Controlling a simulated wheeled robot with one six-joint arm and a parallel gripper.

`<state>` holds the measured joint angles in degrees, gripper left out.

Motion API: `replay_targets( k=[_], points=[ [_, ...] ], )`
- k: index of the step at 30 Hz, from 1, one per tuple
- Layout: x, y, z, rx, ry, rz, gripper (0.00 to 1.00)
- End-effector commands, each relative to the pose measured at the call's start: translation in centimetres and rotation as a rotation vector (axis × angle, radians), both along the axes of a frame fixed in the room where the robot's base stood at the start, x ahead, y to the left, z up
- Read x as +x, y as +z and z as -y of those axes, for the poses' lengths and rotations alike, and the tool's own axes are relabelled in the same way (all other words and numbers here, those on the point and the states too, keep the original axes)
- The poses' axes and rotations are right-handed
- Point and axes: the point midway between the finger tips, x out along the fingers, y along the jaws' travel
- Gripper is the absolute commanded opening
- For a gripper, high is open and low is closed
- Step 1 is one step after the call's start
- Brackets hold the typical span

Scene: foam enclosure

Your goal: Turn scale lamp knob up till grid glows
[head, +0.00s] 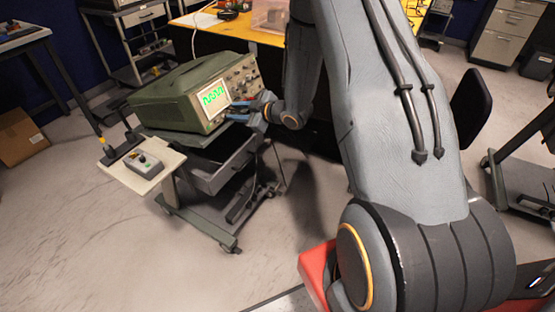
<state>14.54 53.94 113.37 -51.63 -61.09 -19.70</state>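A green oscilloscope (178,97) stands on a wheeled cart, its front panel facing right and toward me. Its screen (214,97) is lit pale with a green wave trace. A grid on the screen is too small to make out. Several knobs (246,78) sit on the panel right of the screen. Which one is the scale lamp knob cannot be told. My gripper (240,112), with blue parts, is at the lower part of the panel, just right of and below the screen. Its fingertips are small and partly hidden, so contact with a knob cannot be told.
The grey-green cart (205,180) has an open drawer (222,170) below the oscilloscope. A side shelf (122,172) holds a small grey control box (146,165). A yellow-topped bench (235,25) stands behind. The floor at front left is clear.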

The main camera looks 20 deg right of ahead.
Motion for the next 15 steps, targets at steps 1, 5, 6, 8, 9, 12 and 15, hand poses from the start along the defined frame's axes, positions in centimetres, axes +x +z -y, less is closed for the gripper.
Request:
replay_targets(
  k=[1,5,6,8,9,12,15],
  points=[
    [0.05,-0.06,0.00,-0.035,0.014,0.027,0.28],
    [0.05,-0.05,0.01,-0.140,0.057,0.104,0.28],
    [0.03,-0.05,0.01,-0.173,0.070,0.127,0.28],
    [0.02,-0.06,0.02,-0.222,0.089,0.162,0.28],
    [0.02,-0.07,0.02,-0.255,0.102,0.186,0.28],
    [0.02,-0.06,0.04,-0.336,0.134,0.246,0.28],
    [0.03,-0.06,0.05,-0.419,0.168,0.306,0.28]
  ],
)
